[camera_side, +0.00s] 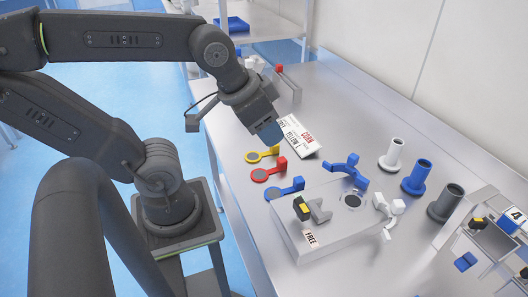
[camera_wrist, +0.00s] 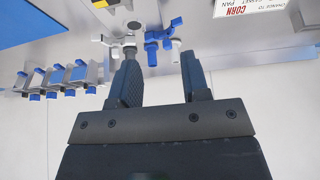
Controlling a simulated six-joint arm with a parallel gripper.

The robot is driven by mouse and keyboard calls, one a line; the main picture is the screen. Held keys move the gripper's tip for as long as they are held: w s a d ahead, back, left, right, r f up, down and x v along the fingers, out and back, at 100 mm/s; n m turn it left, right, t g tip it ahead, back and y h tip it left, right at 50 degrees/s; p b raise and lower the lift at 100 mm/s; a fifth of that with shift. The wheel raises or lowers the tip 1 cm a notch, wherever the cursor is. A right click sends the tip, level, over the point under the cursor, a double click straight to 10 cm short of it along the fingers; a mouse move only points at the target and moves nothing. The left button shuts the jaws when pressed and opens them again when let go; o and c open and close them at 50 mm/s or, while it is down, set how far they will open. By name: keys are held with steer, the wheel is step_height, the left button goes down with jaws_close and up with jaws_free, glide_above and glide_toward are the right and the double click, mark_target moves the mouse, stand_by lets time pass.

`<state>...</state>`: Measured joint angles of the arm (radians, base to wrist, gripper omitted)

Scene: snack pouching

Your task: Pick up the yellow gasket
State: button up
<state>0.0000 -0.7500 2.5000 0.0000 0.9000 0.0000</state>
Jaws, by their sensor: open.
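The yellow gasket (camera_side: 253,157) lies flat on the metal table in the side view, a ring with a small block-shaped tab at its right. It is the farthest back in a row with a red gasket (camera_side: 260,175) and a blue gasket (camera_side: 273,194). My gripper (camera_side: 271,139) is above the table, over and slightly right of the yellow gasket, apart from it. In the wrist view my gripper (camera_wrist: 160,68) shows two dark fingers spread apart with nothing between them. The yellow gasket does not show in the wrist view.
A metal box (camera_side: 325,225) with a FREE label stands in front. Blue fittings (camera_side: 345,171) and white, blue and grey flanged tubes (camera_side: 417,177) stand to the right. The white wall bounds the table's far side.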

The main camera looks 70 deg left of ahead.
steer(key=shift+o, duration=0.3)
steer(key=shift+o, duration=0.9)
steer(key=w+a+f+n+g, duration=0.3)
steer(key=w+a+f+n, duration=0.15)
steer(key=a+n, duration=0.45)
steer(key=w+a+f+n+g, duration=0.2)
steer(key=w+a+f+n, duration=0.1)
steer(key=w+a+n, duration=0.45)
steer(key=shift+n+g, duration=0.3)
steer(key=shift+n, duration=0.45)
steer(key=f, duration=0.2)
steer(key=s+a+f, duration=0.1)
steer(key=f, duration=0.2)
steer(key=a+f, duration=0.1)
steer(key=f, duration=0.1)
steer(key=shift+s+a+f, duration=0.1)
steer(key=shift+s+f, duration=0.15)
steer(key=shift+f, duration=0.15)
steer(key=shift+w+a+f, duration=0.1)
steer(key=shift+f, duration=2.9)
